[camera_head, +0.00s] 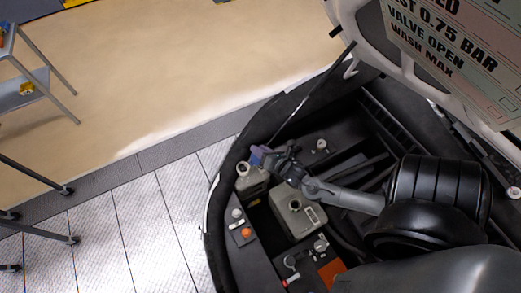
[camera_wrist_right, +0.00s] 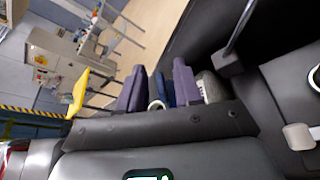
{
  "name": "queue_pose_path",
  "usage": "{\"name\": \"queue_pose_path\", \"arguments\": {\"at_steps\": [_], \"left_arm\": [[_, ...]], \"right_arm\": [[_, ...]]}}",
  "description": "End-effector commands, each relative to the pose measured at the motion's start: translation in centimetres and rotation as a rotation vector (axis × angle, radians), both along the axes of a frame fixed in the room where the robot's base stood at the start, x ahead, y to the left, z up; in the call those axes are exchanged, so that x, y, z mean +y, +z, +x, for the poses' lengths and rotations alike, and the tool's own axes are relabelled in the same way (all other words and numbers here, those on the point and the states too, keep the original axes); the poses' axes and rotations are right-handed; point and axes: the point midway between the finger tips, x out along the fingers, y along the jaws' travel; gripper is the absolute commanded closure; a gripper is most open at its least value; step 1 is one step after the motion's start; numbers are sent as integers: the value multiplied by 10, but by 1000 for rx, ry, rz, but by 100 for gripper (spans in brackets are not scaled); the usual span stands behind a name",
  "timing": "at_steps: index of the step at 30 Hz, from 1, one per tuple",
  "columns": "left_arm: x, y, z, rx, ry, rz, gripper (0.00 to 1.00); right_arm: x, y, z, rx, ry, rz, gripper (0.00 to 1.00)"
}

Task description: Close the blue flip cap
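The blue flip cap (camera_wrist_right: 166,88) shows in the right wrist view between the two purple fingers of my right gripper (camera_wrist_right: 158,88). Beside it is a pale round neck ring (camera_wrist_right: 155,104), partly hidden by the gripper body. In the head view the pale filler neck (camera_head: 242,168) sits on a grey-beige reservoir (camera_head: 252,184) at the left edge of the engine bay. My right gripper (camera_head: 259,155) is just above and right of this neck. Its fingers stand apart, and whether one touches the cap I cannot tell. My left gripper is not in view.
A beige box-shaped tank (camera_head: 299,213) stands right of the reservoir, below my right arm. An orange cap (camera_head: 246,232) lies nearer the front. A thin prop rod (camera_head: 312,92) rises behind the gripper to the open hood (camera_head: 400,50).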

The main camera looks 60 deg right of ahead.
Motion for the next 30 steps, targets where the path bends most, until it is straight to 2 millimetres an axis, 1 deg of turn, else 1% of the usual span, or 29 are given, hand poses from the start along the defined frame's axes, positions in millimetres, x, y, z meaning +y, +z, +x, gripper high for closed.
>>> {"name": "queue_pose_path", "arguments": {"at_steps": [6, 11, 12, 13, 24, 30], "left_arm": [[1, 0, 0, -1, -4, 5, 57], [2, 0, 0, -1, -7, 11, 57], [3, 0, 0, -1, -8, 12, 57], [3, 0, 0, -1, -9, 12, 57], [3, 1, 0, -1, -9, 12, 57], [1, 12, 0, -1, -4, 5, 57]], "right_arm": [[0, 0, 0, 0, 0, 0, 66], [0, 0, 0, 0, 0, 0, 90], [0, 0, 0, 0, 0, 0, 97], [0, 0, 0, 0, 0, 0, 100], [0, 0, 0, 1, 0, -2, 100], [3, 5, 2, 24, 1, -36, 100]]}}
